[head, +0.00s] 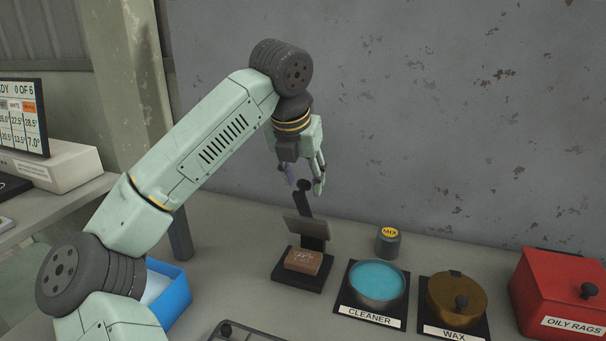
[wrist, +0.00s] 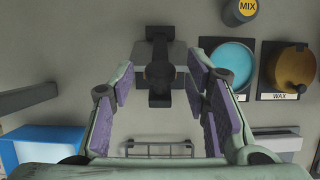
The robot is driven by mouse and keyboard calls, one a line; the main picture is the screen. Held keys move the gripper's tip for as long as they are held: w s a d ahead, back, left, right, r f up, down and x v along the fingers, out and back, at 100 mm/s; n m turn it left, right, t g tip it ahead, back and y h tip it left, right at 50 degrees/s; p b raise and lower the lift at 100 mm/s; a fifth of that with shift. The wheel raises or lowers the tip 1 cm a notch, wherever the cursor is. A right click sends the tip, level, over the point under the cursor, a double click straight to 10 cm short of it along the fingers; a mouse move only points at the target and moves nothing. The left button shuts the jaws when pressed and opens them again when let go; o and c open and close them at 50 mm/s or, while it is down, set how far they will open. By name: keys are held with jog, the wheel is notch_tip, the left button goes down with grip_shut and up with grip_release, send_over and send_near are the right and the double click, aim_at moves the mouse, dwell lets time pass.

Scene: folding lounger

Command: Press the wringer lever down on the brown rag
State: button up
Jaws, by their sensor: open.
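The wringer has a dark base (head: 287,283), a raised, tilted grey plate (head: 299,231) and a lever with a black knob (head: 304,186) that stands up. The brown rag (head: 303,261) lies on the base below the plate, with pale marks on top. In the wrist view the lever knob (wrist: 160,73) lies between my fingers in the picture, in front of the plate (wrist: 180,54); I cannot make out the rag there. My gripper (head: 305,182) is open and points down, right at the top of the lever. I see no finger clearly touching the knob.
Right of the wringer are a CLEANER pot (head: 377,281) with blue liquid, a lidded WAX pot (head: 457,300), a MIX jar (head: 388,243) and a red OILY RAGS box (head: 560,295). A blue bin (head: 172,296) stands left. A tray (head: 245,333) lies in front.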

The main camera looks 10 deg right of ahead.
jog(key=shift+f, duration=0.2)
jog(key=shift+c, duration=0.2)
jog(key=shift+w, duration=0.1)
grip_shut()
dwell(0.5)
